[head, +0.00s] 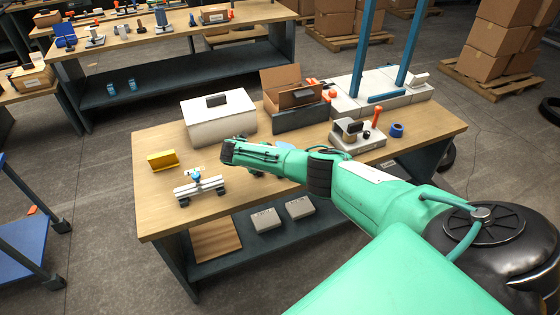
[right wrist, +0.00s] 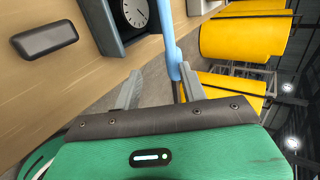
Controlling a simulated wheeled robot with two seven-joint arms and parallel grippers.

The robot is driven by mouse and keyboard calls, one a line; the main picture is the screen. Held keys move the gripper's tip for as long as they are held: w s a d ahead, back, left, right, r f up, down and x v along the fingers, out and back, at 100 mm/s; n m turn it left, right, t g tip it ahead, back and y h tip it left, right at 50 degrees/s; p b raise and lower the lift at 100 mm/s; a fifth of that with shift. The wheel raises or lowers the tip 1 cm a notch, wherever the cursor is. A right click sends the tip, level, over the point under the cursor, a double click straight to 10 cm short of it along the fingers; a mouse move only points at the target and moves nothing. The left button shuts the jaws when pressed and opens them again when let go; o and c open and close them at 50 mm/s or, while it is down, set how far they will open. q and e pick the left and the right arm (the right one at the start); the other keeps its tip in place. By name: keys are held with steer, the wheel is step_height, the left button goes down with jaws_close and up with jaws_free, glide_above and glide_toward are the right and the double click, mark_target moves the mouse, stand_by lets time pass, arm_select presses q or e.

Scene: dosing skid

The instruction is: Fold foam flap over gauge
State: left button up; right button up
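In the head view my right gripper (head: 228,152) is over the middle of the bench, right of a yellow angled piece (head: 163,161) and a white fixture with a blue knob (head: 199,187). I cannot tell whether the yellow piece is the foam flap. My left gripper is not in view.
A white box (head: 218,120) and an open cardboard box (head: 294,90) stand behind my right arm. A device with an orange handle (head: 358,136) and blue tape (head: 397,130) are at the right. The bench's front left (head: 160,215) is clear. A dark oval piece (right wrist: 45,40) lies on wood.

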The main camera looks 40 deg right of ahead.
steer(key=shift+w+a+f+b, duration=0.45)
steer(key=shift+a+b, duration=0.25)
steer(key=shift+a, duration=0.95)
steer(key=shift+w+a+f+b, duration=0.5)
steer(key=shift+a+b, duration=0.25)
steer(key=shift+a, duration=0.9)
steer(key=shift+w+a+f+b, duration=0.45)
steer(key=shift+a+b, duration=0.25)
steer(key=shift+a, duration=0.95)
steer(key=shift+r, duration=0.1)
steer(key=shift+a, duration=0.15)
